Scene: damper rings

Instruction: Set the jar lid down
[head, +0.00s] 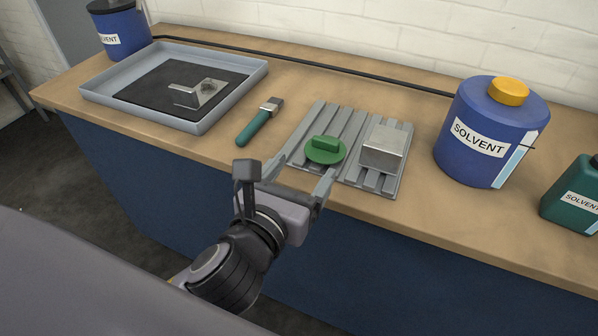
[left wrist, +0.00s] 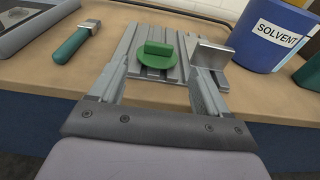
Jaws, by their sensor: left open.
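The jar lid (head: 324,150) is a green disc with a raised block grip. It lies on the grey ribbed rack (head: 342,118) on the bench, left of a silver metal block. My left gripper (head: 302,166) is open and empty, with its fingers pointing at the lid from the bench's front edge. In the left wrist view the lid (left wrist: 157,55) shows ahead, between and beyond the two open fingers (left wrist: 158,84). No finger appears to touch it. My right gripper is not in view.
The silver block (head: 384,148) stands on the rack's right part. A green-handled brush (head: 257,125) lies left of the rack. A grey tray (head: 205,125) with a dark mat and a metal bracket (head: 198,92) is further left. Blue (head: 480,140) and green (head: 572,195) solvent containers stand right.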

